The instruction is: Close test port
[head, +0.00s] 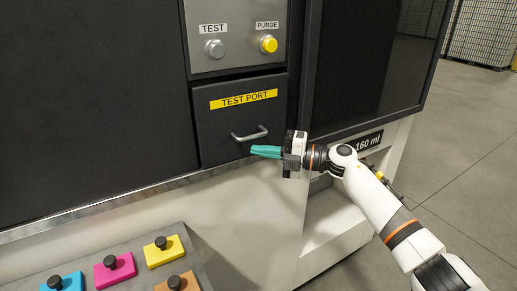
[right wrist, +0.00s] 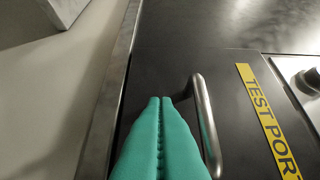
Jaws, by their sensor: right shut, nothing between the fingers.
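The test port (head: 220,130) is a dark square panel with a yellow "TEST PORT" label (head: 243,99) and a metal bar handle (head: 249,134). The panel looks about flush with the machine front; I cannot tell whether a small gap is left. My right gripper (head: 254,150) has teal fingers, shut and empty, just below and right of the handle. In the right wrist view the shut fingers (right wrist: 160,105) lie beside the handle (right wrist: 207,125), pointing at the dark panel. I cannot tell whether they touch it. My left gripper is not in view.
A grey TEST button (head: 215,49) and a yellow PURGE button (head: 268,44) sit above the port. A sloped panel at lower left carries coloured blocks with black knobs, one of them yellow (head: 168,254). A "160 ml" sign (head: 369,141) is to the right. Open floor lies at right.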

